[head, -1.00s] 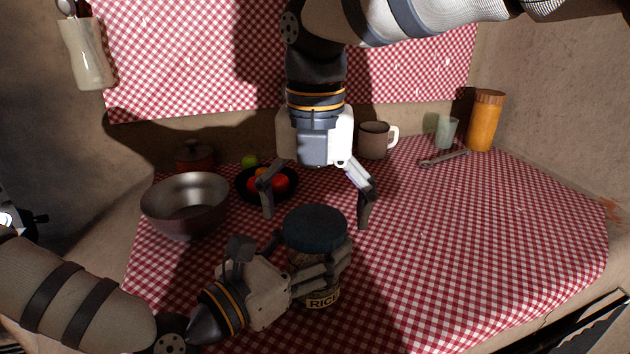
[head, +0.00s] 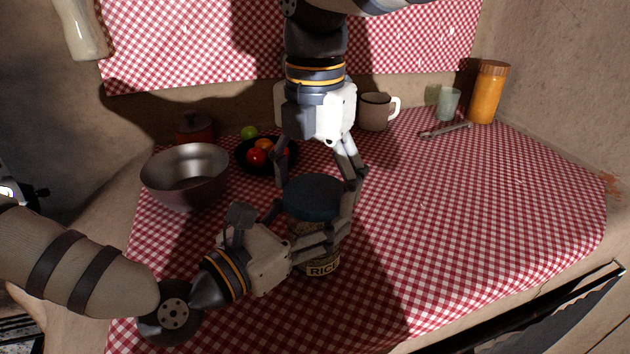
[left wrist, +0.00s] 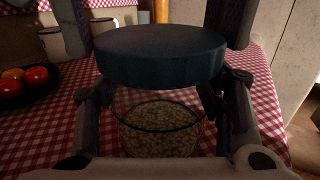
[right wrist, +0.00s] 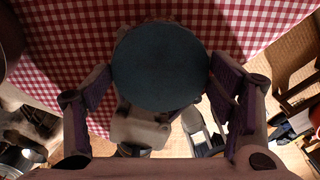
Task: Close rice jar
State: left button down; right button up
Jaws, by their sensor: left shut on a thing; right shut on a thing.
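The rice jar (head: 322,266) stands upright on the checked cloth, with a label reading RICE. Its glass body with grain inside shows in the left wrist view (left wrist: 160,135). My left gripper (head: 318,243) is shut around the jar body from the side. My right gripper (head: 316,190) points down from above, its fingers shut on the lid's sides.
A metal bowl (head: 187,176) and a black fruit bowl (head: 250,164) stand to the left. A lidded pot (head: 195,129), a mug (head: 374,111), a glass (head: 447,103), an orange jar (head: 488,92) and a wrench (head: 445,130) lie along the back. The cloth's right side is clear.

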jog(key=m, duration=0.4)
jog(key=shift+m, duration=0.3)
jog(key=m, duration=0.8)
jog(key=shift+d, duration=0.1)
jog(key=m, duration=0.4)
jog(key=shift+f, duration=0.1)
jog(key=m, duration=0.4)
jog(key=shift+c, duration=0.2)
jog(key=m, duration=0.4)
jog(key=shift+m, duration=0.4)
jog(key=shift+o, duration=0.2)
jog(key=m, duration=0.3)
jog(key=shift+m, duration=0.4)
jog(key=m, duration=0.3)
jog(key=shift+m, duration=0.3)
jog(key=m, duration=0.6)
jog(key=shift+m, duration=0.3)
jog(key=shift+c, duration=0.2)
jog(key=m, duration=0.3)
jog(key=shift+m, duration=0.4)
jog(key=o, duration=1.4)
